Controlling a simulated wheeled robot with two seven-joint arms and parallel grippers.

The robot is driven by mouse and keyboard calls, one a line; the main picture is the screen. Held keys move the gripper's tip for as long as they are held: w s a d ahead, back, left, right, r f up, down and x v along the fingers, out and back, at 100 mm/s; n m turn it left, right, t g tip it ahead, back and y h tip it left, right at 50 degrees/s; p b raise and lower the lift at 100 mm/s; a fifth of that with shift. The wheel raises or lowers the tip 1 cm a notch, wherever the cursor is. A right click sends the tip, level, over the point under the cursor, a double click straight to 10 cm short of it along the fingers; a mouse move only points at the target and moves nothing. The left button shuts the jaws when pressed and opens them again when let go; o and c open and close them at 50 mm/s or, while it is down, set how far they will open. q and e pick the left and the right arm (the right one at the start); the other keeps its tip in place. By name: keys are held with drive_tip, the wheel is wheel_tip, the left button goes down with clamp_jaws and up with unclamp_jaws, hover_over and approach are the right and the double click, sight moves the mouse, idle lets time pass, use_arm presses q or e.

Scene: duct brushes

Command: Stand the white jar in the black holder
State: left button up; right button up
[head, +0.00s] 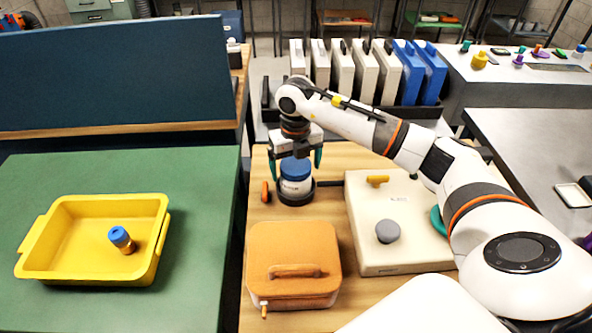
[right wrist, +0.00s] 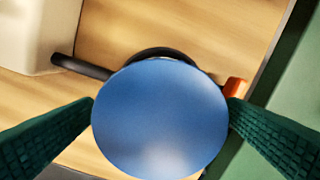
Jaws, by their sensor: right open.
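The white jar (head: 294,188) with a blue lid (head: 295,168) stands upright within the low round black holder (head: 296,201), whose dark handle points right. The white body shows above the holder's rim; its base is hidden. My right gripper (head: 296,166) is above the jar, pointing down and open, with a green finger on each side of the lid. In the right wrist view the blue lid (right wrist: 160,118) fills the space between the fingers and hides most of the holder (right wrist: 163,54). Whether the fingers touch the lid is unclear. My left gripper is not in view.
An orange case (head: 292,255) lies in front of the jar, and a cream box (head: 400,247) sits to its right. A small orange item (head: 265,192) is just left of the holder. A yellow tray (head: 75,265) stands on the green table (head: 195,190) at left.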

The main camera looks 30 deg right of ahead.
wheel_tip(320, 180, up, 10)
drive_tip(key=shift+b, duration=0.4)
drive_tip(key=shift+r, duration=0.15)
